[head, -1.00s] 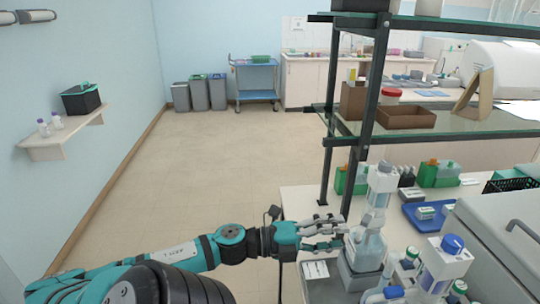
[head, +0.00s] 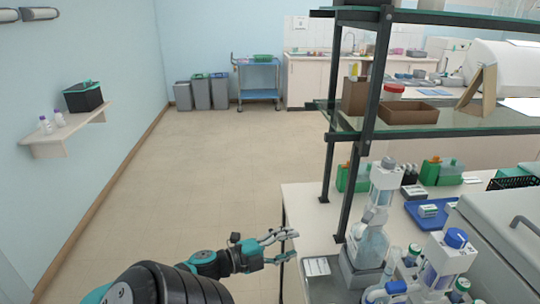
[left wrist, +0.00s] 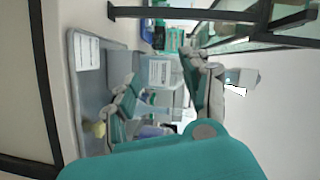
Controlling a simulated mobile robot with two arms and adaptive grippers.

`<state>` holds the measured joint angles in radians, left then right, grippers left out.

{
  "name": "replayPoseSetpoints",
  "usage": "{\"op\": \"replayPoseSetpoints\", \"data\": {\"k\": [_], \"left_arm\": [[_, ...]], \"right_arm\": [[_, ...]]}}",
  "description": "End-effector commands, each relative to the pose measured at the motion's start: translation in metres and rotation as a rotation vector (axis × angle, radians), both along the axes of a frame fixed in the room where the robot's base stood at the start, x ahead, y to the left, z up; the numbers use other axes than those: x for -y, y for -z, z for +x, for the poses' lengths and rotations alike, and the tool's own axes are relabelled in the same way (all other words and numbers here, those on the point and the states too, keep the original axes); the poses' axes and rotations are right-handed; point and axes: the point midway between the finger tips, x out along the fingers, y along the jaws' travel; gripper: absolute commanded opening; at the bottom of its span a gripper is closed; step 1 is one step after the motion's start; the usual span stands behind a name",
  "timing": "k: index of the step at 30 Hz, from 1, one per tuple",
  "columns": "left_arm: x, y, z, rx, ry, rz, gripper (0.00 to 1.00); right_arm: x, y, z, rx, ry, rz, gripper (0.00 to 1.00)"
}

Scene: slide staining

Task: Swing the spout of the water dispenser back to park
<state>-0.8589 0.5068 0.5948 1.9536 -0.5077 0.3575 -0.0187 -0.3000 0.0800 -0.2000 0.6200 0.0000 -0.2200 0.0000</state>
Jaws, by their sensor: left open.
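A clear bottle with a tall white dispenser head (head: 383,180) stands upright on a grey tray (head: 345,272) at the bench's near left corner. A second dispenser, with a blue cap (head: 456,238), stands to its right. I cannot tell from labels which is the water dispenser, and no spout shows clearly enough to judge its direction. My left gripper (head: 290,245) is open and empty, left of the clear bottle and apart from it. In the left wrist view, the clear bottle (left wrist: 156,72) shows beyond the spread fingers. My right gripper is not in view.
A dark shelf post (head: 366,130) rises just behind the clear bottle, carrying glass shelves. Small green-capped bottles (head: 411,256) crowd the dispensers on the right. A white label card (head: 316,266) lies on the tray. The floor to the left is clear.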

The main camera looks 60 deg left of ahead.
Motion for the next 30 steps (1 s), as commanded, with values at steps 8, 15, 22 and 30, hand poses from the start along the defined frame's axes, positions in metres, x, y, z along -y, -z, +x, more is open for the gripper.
{"op": "replayPoseSetpoints", "data": {"k": [8,15,22,30], "left_arm": [[-0.019,0.053,-0.008,-0.067,-0.106,-0.099,0.47],[-0.028,0.096,-0.016,-0.123,-0.184,-0.175,0.47],[-0.031,0.122,-0.022,-0.159,-0.229,-0.22,0.47],[-0.032,0.129,-0.024,-0.168,-0.24,-0.232,0.47]], "right_arm": [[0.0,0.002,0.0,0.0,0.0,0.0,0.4],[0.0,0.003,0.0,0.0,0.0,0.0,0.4],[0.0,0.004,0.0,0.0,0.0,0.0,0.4],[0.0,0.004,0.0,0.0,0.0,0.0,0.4]]}}
